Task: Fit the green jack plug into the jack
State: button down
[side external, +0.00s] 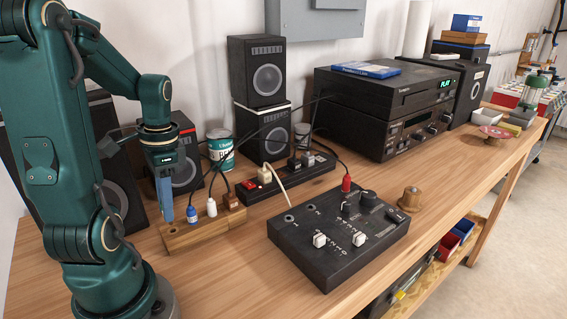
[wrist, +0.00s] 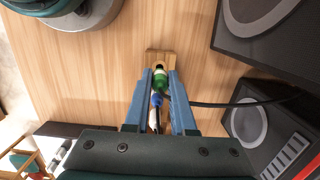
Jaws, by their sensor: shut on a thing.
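The green jack plug (wrist: 160,78) shows in the wrist view between the blue fingertips of my gripper (wrist: 163,76), which is shut on it. It is over the end of the wooden block (wrist: 160,56); I cannot tell if it still sits in its hole. In the side view my gripper (side external: 165,200) points down at the left end of that block (side external: 205,234), and its fingers hide the green plug. The black control box (side external: 330,258) has two bare round jacks, a front-left one (side external: 289,218) and one behind it (side external: 310,207). A red plug (side external: 346,184) stands in its back edge.
Blue (side external: 191,215), white (side external: 211,208) and brown (side external: 231,201) plugs stand in the block beside my gripper, with cables rising behind. A power strip (side external: 285,180), speakers (side external: 258,72) and a can (side external: 221,150) stand behind. A brown knob-shaped piece (side external: 411,199) is right of the box.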

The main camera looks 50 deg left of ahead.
jog(key=shift+s+d+m, duration=0.1)
jog(key=shift+d+m, duration=0.05)
jog(key=shift+m, duration=0.25)
jog(key=w+a+r+m+t+y, duration=0.1)
jog(key=w+r+m, duration=0.3)
jog(key=w+m, duration=0.35)
jog(key=w+a+r+m, duration=0.2)
jog(key=w+r+m, duration=0.2)
jog(key=w+m, duration=0.35)
jog(key=w+d+f+m+t, duration=0.1)
jog(key=w+d+m, duration=0.7)
jog(key=w+d, duration=0.4)
jog(key=shift+d+f, duration=0.4)
jog(key=shift+d, duration=0.6)
jog(key=shift+f, duration=0.1)
jog(key=shift+f, duration=2.8)
